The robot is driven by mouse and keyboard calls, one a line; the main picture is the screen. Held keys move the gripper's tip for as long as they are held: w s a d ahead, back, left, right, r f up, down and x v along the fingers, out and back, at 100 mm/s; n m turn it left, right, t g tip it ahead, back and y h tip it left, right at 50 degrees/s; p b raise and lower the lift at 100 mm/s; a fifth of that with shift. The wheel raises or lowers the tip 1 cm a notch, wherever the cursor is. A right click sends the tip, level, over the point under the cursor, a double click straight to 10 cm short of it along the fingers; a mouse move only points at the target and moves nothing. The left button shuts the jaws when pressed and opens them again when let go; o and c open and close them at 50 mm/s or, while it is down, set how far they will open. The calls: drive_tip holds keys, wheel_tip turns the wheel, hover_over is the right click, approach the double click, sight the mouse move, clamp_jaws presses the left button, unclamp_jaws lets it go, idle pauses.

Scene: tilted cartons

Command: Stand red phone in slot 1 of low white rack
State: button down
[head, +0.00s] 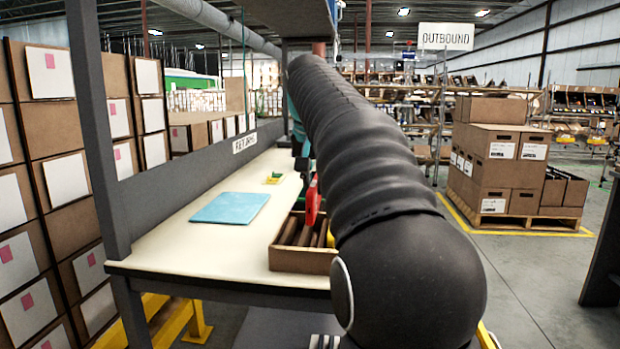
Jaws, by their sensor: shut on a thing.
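The red phone (312,204) is upright, just above or partly inside a brown divided carton (298,259); I cannot tell whether it touches a divider. My gripper (305,178) is at the phone's top, shut on it, mostly hidden behind my black arm. My arm also covers the carton's right side. I see no low white rack; it may be hidden behind my arm.
A blue mat (230,208) lies flat on the cream table (185,245), left of the carton. A small green and yellow item (274,178) lies farther back. A grey post (100,120) and a rail marked RETURNS edge the table's left side.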

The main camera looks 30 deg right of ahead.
sight(313, 218)
drive_tip(key=shift+f+b, duration=2.9)
drive_tip(key=shift+f, duration=1.2)
drive_tip(key=c, duration=1.1)
unclamp_jaws()
